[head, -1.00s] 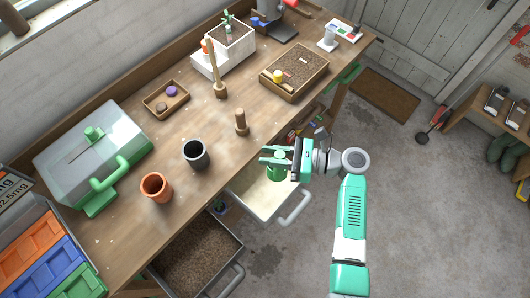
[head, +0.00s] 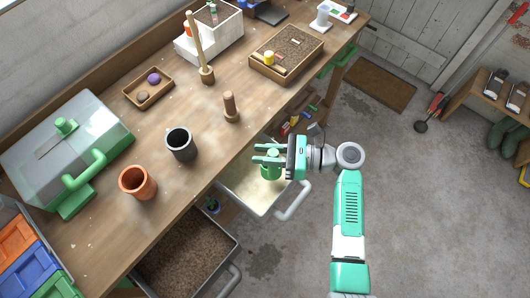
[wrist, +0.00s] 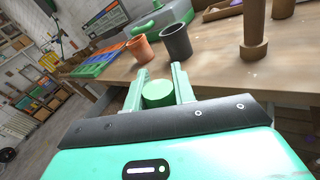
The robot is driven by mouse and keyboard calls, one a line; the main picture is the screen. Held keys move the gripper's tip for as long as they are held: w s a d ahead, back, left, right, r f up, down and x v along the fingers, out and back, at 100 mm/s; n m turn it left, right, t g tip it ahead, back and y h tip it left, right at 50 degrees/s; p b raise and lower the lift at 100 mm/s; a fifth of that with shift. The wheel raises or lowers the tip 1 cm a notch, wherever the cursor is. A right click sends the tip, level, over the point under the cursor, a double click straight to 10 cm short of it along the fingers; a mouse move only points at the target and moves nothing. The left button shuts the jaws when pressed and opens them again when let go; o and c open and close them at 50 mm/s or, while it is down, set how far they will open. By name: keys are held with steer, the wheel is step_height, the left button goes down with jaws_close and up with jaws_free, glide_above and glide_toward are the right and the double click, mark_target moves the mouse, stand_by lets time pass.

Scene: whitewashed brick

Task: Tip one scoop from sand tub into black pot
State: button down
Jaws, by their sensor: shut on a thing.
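The black pot (head: 181,145) stands upright on the wooden bench, and it also shows ahead of the jaws in the wrist view (wrist: 177,44). The sand tub (head: 282,207) is a pale, handled drawer-like bin of cream sand at the bench's front, below the top. My gripper (head: 257,154) is shut on the green scoop (head: 270,171) above this tub. The scoop's round green top shows between the fingers in the wrist view (wrist: 158,92). Its lower part and any sand in it are hidden.
A terracotta pot (head: 137,183) stands left of the black pot. A wooden peg (head: 231,108) stands right of it, with a taller dibber (head: 197,50) behind. A bin of brown soil (head: 187,258) juts out left of the sand tub.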

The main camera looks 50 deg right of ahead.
step_height(320, 180, down, 5)
steer(key=shift+b, duration=0.7)
step_height(320, 180, up, 13)
steer(key=n+p, duration=0.3)
steer(key=p, duration=0.7)
steer(key=shift+t+p, duration=0.3)
stand_by(1.3)
